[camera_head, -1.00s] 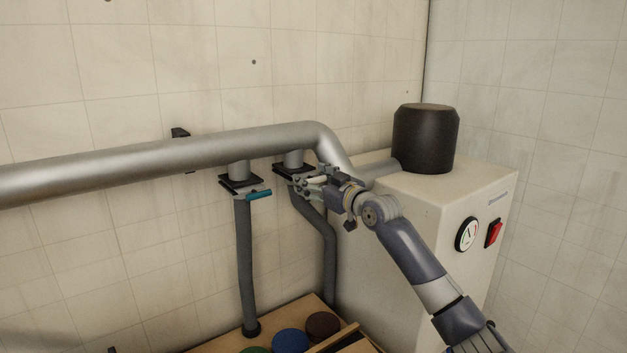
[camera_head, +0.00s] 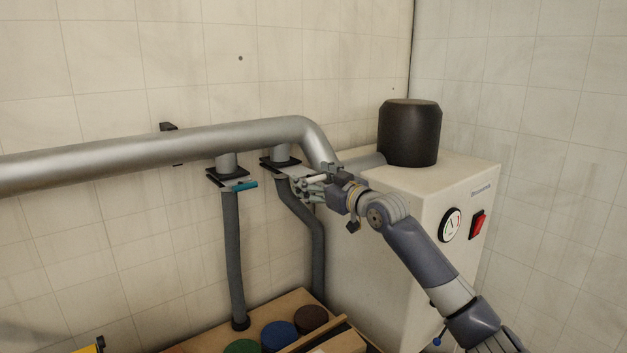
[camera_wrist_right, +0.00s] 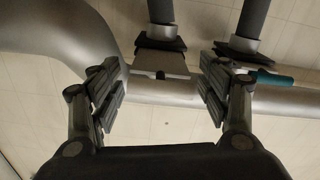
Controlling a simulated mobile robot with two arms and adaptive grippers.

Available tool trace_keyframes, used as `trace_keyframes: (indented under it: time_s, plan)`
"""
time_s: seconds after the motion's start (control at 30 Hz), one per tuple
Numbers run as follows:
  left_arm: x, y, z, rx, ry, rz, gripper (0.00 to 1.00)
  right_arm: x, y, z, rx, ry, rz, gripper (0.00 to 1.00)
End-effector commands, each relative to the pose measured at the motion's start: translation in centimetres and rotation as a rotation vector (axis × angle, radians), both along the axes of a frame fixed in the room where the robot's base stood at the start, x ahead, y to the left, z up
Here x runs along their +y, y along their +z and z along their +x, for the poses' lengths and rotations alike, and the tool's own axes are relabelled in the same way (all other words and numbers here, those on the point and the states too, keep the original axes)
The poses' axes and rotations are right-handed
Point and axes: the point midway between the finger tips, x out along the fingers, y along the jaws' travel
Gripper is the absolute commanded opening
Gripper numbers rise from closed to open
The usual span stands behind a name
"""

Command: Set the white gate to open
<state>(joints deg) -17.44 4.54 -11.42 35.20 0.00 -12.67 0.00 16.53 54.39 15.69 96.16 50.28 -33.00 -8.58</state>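The white gate (camera_head: 316,179) sits at the right-hand branch under the big grey pipe, between dark flanges; its pale handle is partly hidden by my gripper. In the right wrist view its pale plate (camera_wrist_right: 150,62) shows between the fingers. My right gripper (camera_head: 308,188) is just right of and below the flange. In the right wrist view the right gripper (camera_wrist_right: 158,92) is open, one finger on each side of the plate, with a gap on both sides. Whether anything touches is unclear. My left gripper is not in view.
A second gate with a teal handle (camera_head: 244,186) hangs on the left branch; it also shows in the wrist view (camera_wrist_right: 275,80). The big pipe (camera_head: 130,150) runs along the wall. A pale machine (camera_head: 400,215) with black motor (camera_head: 409,133) stands right. Coloured lids (camera_head: 278,336) are below.

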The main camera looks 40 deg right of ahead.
Motion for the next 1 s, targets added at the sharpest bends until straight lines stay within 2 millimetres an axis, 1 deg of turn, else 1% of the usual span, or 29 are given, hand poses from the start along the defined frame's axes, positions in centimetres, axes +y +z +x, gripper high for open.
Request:
trace_keyframes:
  time_s: [0.03,0.1,0.2,0.27,0.33,0.37,0.47,0.67,1.0]
  plan:
    - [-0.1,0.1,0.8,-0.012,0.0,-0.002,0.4,0.0,0.0,0.0,0.0,0.0,0.0,0.77]
    - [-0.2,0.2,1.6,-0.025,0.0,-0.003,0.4,0.0,0.0,0.0,-0.001,0.0,-0.001,0.77]
    - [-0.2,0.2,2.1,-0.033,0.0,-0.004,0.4,0.0,0.1,0.0,-0.002,0.0,-0.002,0.77]
    - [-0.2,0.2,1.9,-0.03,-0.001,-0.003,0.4,0.0,0.1,0.0,-0.002,0.0,-0.002,0.77]
    - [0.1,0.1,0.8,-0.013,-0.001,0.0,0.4,0.0,0.1,0.0,-0.002,-0.001,-0.002,0.77]
    - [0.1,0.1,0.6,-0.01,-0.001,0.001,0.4,0.0,0.1,-0.1,-0.002,-0.001,-0.003,0.77]
    - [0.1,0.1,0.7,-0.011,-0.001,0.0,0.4,0.1,0.0,-0.4,-0.001,0.0,-0.003,0.77]
    - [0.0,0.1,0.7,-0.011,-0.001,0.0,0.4,0.3,-0.1,-2.2,0.001,0.001,-0.004,0.77]
    - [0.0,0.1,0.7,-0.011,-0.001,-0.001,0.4,0.7,-0.1,-6.6,0.001,0.0,-0.002,0.77]
